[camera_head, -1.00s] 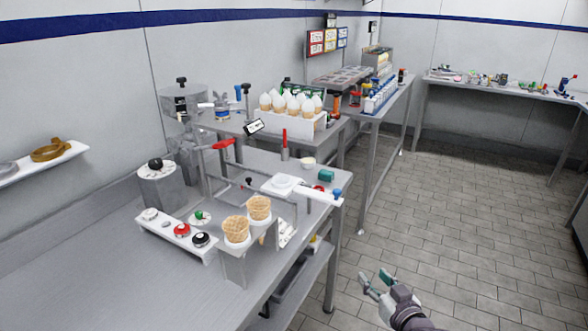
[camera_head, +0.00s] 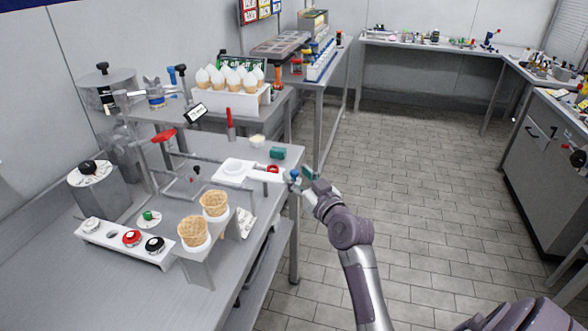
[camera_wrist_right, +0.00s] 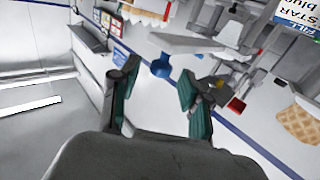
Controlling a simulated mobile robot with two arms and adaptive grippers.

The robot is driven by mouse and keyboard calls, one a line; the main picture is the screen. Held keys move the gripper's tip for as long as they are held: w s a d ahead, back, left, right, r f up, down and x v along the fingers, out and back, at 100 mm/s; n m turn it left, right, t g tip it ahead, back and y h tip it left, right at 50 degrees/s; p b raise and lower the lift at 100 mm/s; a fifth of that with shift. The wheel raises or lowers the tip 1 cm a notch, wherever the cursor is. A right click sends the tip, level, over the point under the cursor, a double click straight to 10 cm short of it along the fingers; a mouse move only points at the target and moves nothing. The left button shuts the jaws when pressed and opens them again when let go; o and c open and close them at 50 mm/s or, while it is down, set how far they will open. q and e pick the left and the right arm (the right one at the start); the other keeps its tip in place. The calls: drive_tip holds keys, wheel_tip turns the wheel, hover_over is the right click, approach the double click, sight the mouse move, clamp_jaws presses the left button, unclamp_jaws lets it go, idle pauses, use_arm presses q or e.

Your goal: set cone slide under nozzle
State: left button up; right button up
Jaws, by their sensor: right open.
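The cone slide (camera_head: 262,174) is a white bar on the near bench, with a round white holder (camera_head: 236,167) at its left end and a blue knob (camera_head: 295,173) at its right end, over the bench edge. No cone shows in the holder. My right gripper (camera_head: 303,180) is at the knob end in the head view. In the right wrist view, the open teal fingers (camera_wrist_right: 158,84) have the blue knob (camera_wrist_right: 161,68) ahead between them; I cannot tell whether they touch it. The dispenser with a red lever (camera_head: 164,135) stands left of the slide; its nozzle is not clear. My left gripper is not in view.
Two waffle cones (camera_head: 214,203) stand in a white rack in front of the slide. A panel with several knobs (camera_head: 131,237) lies left of it. The floor to the right is clear.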

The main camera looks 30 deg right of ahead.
drive_tip(key=shift+w+d, duration=0.1)
drive_tip(key=shift+w, duration=1.1)
clamp_jaws()
